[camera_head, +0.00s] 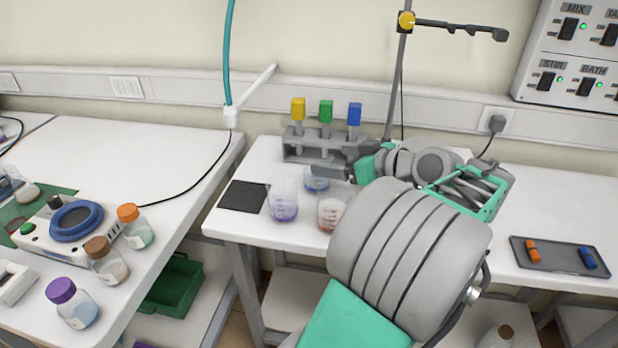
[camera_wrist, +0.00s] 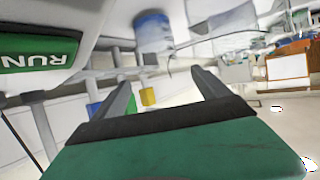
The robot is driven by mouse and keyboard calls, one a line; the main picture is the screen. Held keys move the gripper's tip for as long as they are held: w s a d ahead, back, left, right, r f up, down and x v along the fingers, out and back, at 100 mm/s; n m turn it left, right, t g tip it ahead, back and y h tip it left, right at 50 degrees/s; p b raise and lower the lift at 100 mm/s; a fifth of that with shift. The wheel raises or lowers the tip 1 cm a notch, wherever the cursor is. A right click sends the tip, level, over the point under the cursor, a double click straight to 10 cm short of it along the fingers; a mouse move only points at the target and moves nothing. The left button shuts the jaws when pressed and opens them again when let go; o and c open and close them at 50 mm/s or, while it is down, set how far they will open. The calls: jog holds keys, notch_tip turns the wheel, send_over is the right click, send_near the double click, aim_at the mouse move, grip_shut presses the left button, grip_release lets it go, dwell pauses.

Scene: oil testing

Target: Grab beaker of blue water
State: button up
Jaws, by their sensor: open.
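Three beakers stand close together on the white table. The one with blue liquid (camera_head: 317,181) is at the back, the one with purple-blue liquid (camera_head: 284,207) is at the front left, and the one with reddish liquid (camera_head: 330,213) is at the front right. My gripper (camera_head: 337,160) is just behind and right of the blue beaker, apart from it as far as I can tell. In the wrist view, which looks upside down, my gripper (camera_wrist: 163,82) is open with nothing between its fingers. A beaker with blue liquid (camera_wrist: 152,35) shows beyond the fingertips.
A grey rack (camera_head: 305,147) holding tubes with yellow, green and blue caps stands behind the beakers. A stand pole (camera_head: 395,85) rises behind my arm. A dark mat (camera_head: 243,196) lies left; a grey tray (camera_head: 565,258) lies right.

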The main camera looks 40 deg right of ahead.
aim_at(308, 155)
jog(key=x, duration=1)
jog(key=shift+w+a+f, duration=0.1)
jog(key=c, duration=1.7)
jog(key=shift+c, duration=0.2)
